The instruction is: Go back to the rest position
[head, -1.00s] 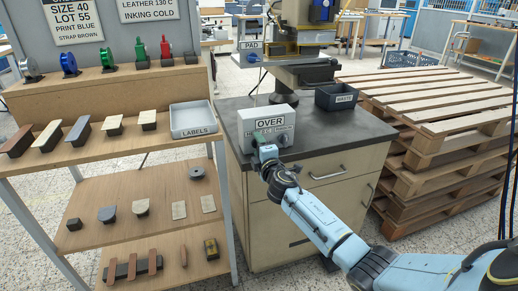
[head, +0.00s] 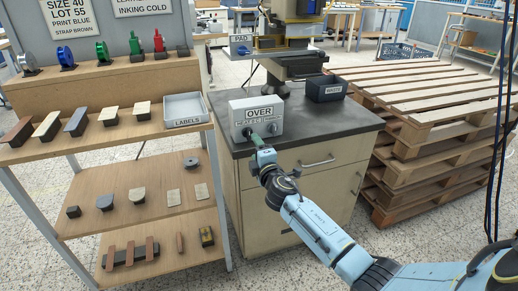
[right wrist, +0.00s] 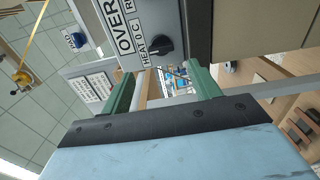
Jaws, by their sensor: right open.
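My right gripper (head: 255,140) is in front of the grey control box (head: 262,112) marked OVER, on the dark-topped cabinet. In the right wrist view its two green fingers (right wrist: 160,88) are spread apart with nothing between them. The box also shows there (right wrist: 190,30), with a black knob (right wrist: 160,46) beside the HEAT label, apart from the fingers. My left gripper is not in view.
A wooden shelf unit (head: 140,218) with colored reels, blocks and a labels tray (head: 184,109) stands at left. A press (head: 290,62) and a dark bin (head: 327,89) are on the cabinet (head: 310,200). Stacked pallets (head: 430,135) stand at right.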

